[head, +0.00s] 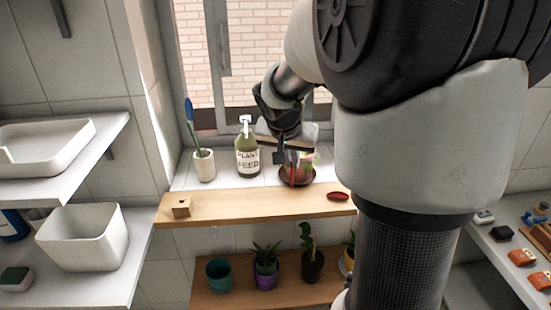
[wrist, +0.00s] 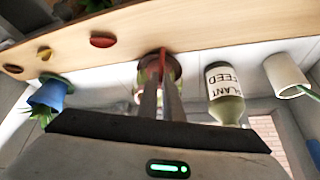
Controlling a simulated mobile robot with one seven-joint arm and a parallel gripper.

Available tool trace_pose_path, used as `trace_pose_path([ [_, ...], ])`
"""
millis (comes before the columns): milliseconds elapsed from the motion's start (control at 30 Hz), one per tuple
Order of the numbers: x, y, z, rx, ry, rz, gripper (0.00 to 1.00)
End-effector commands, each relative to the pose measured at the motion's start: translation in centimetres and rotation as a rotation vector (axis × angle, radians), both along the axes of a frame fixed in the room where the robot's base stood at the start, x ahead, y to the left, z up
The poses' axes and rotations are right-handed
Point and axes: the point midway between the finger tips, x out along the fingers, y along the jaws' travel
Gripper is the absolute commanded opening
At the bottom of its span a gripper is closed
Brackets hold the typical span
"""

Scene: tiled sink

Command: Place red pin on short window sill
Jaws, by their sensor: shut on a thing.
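The red pin (head: 292,176) is a thin red stick hanging below my gripper (head: 288,160) in the head view. In the wrist view my gripper (wrist: 161,88) is shut on the red pin (wrist: 162,62), whose tip shows past the fingers. The pin is in front of a plant pot on a brown saucer (head: 297,181). A white tiled ledge (head: 222,179) runs under the window, with a wooden sill board (head: 255,202) along its front. Which of these is the short sill, I cannot tell. Whether the pin touches anything is unclear.
A plant feed bottle (head: 247,150) and a white cup with a brush (head: 203,165) stand on the ledge. Potted plants (head: 265,268) stand below.

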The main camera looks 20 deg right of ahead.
Motion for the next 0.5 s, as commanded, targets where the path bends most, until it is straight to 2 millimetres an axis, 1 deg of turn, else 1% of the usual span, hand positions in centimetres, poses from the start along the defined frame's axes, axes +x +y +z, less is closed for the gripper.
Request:
trace_pose_path([
  [33, -0.1, 0.0, -1.0, 0.000, 0.005, 0.001, 0.00],
  [133, 0.0, 0.0, -2.2, 0.000, 0.004, 0.001, 0.00],
  [367, 0.0, 0.0, -2.3, 0.000, 0.000, 0.000, 0.00],
  [500, 0.0, 0.0, -2.7, 0.000, 0.000, 0.000, 0.00],
])
